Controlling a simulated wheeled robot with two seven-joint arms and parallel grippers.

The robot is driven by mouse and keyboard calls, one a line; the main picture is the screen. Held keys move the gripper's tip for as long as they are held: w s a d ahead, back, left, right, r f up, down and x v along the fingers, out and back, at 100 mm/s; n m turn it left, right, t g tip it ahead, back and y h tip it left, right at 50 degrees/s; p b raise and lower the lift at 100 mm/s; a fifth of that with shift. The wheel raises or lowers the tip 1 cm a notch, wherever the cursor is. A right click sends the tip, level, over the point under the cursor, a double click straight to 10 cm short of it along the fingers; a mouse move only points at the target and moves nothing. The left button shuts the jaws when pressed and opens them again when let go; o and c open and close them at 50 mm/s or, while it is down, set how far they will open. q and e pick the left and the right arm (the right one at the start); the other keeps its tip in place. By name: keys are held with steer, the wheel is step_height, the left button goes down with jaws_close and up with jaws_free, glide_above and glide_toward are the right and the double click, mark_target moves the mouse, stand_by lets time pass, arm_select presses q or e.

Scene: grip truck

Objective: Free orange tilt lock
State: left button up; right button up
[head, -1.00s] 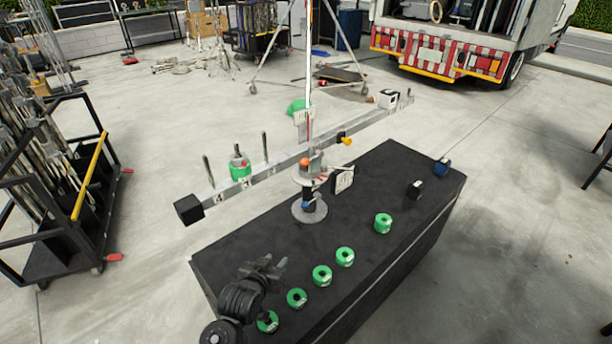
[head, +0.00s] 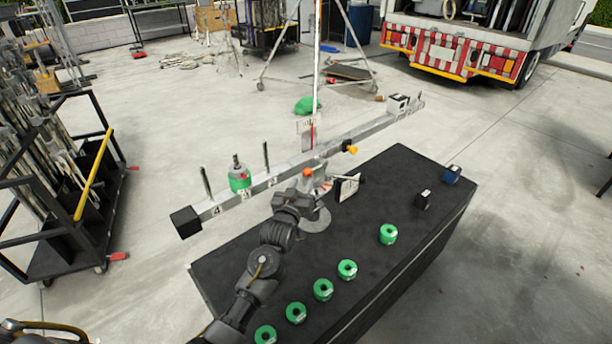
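The orange tilt lock (head: 307,172) is a small round orange knob on the grey stand head, below the long grey beam (head: 285,172). The stand's round base (head: 318,222) sits on the black case and is partly hidden by my arm. My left gripper (head: 312,191) is at the stand head, just below and close to the orange knob. I cannot tell whether it touches anything, and its fingers are too small and dark to show whether they are open. A yellow-orange knob (head: 351,149) sits farther right along the beam. My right gripper is not in view.
The black case (head: 400,190) carries several green rolls (head: 347,269) along its front, plus small black and blue blocks (head: 452,174). A green weight (head: 239,178) hangs on a beam peg. A black cart (head: 75,220) stands left. Open concrete lies around.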

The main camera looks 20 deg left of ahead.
arm_select(q)
steer(key=shift+w, duration=2)
jaws_close()
